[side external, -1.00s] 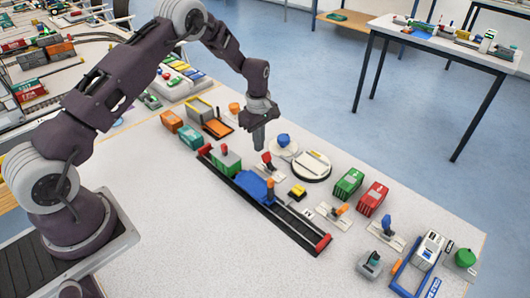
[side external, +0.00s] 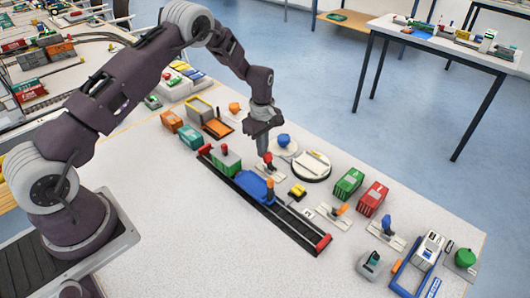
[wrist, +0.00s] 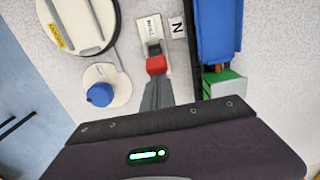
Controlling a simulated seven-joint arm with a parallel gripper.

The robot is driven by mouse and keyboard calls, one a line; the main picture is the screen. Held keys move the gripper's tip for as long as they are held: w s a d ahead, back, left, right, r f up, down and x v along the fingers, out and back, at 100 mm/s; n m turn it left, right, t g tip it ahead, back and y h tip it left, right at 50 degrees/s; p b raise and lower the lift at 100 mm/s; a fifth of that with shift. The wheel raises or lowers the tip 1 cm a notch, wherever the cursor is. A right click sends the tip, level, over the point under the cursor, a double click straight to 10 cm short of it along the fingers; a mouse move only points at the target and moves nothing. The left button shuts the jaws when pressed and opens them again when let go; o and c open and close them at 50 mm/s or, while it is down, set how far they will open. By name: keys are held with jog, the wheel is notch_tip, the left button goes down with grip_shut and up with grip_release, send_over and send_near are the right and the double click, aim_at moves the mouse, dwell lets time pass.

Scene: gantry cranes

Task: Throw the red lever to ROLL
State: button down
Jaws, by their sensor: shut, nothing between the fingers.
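The red lever (side external: 268,158) stands on a small pale base plate beside the black track, near the middle of the table. In the wrist view its red knob (wrist: 156,65) shows on a plate with a label (wrist: 151,28) that seems to read ROLL, at the end away from my gripper. My gripper (side external: 262,152) is shut and empty, pointing down right by the lever. In the wrist view the closed fingertips (wrist: 157,86) end right at the near side of the red knob. I cannot tell whether they touch it.
A blue-knobbed round piece (wrist: 99,94) and a white turntable disc (wrist: 75,22) lie on one side. On the other side are the black track (side external: 300,222), a blue wagon (side external: 254,187) and a green wagon (side external: 226,160). An orange-handled lever (side external: 339,211) stands farther right.

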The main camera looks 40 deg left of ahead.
jog(key=shift+d, duration=1.25)
jog(key=shift+a, duration=0.6)
jog(key=shift+r, duration=3.5)
jog(key=shift+r, duration=0.15)
jog(key=s+d+r+m+t, duration=0.1)
jog(key=s+d+r+m, duration=0.3)
jog(key=r, duration=0.6)
jog(key=s+r+m+t, duration=0.1)
jog(key=s+r+m, duration=0.2)
jog(key=s+r, duration=0.5)
jog(key=s+d+r+m+t, duration=0.1)
jog(key=s+r+m, duration=0.1)
jog(key=s, duration=0.5)
jog(key=s+d+r+m+t, duration=0.1)
jog(key=s+r+m, duration=0.1)
jog(key=s+m, duration=0.3)
jog(key=s+d+r+m+t, duration=0.1)
jog(key=s+r+m, duration=0.2)
jog(key=s, duration=0.7)
jog(key=shift+s+m+t, duration=0.2)
jog(key=shift+m+t, duration=0.1)
jog(key=shift+m, duration=0.2)
